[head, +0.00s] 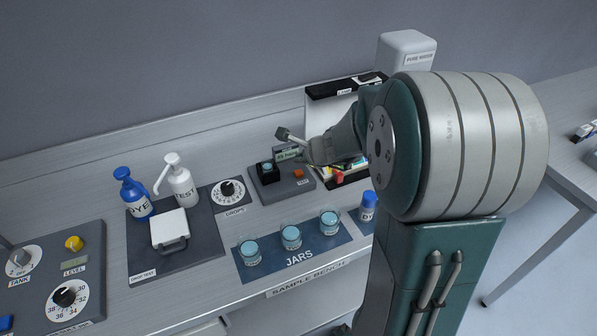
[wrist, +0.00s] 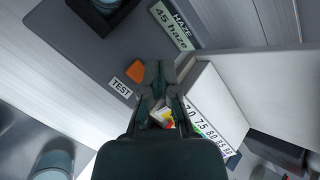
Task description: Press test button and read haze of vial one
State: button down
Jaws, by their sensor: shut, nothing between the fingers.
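The haze meter is a dark grey unit (head: 283,185) at the middle of the bench. Its orange TEST button (wrist: 135,72) also shows in the head view (head: 298,174). Its small display (wrist: 174,25) reads what looks like "45 haze". A black well (head: 267,172) at its left holds a vial with pale blue liquid (head: 266,166). In the wrist view the well is cut off at the top edge. My gripper (wrist: 159,68) is shut and empty, just right of the button in the wrist view. I cannot tell whether it touches anything.
Three jars of blue liquid (head: 291,237) stand in front on the JARS mat. A white upright panel (wrist: 215,100) and a number strip (wrist: 208,120) lie close right of my gripper. DYE (head: 134,192) and TEST (head: 180,182) pump bottles stand left.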

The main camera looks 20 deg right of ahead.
aim_at(300, 173)
jog(key=shift+r, duration=1.65)
jog(key=s+a+r+n+g+y, duration=0.1)
jog(key=s+a+r+n, duration=0.2)
jog(key=s+a+n, duration=0.3)
jog(key=s+a+r+n+g, duration=0.1)
jog(key=s+a+r+n, duration=0.35)
jog(key=s+n, duration=0.2)
jog(key=s+n+g+h, duration=0.1)
jog(key=s+n+h, duration=0.1)
jog(key=s+n, duration=1)
jog(key=shift+s+h, duration=0.4)
jog(key=shift+s, duration=0.15)
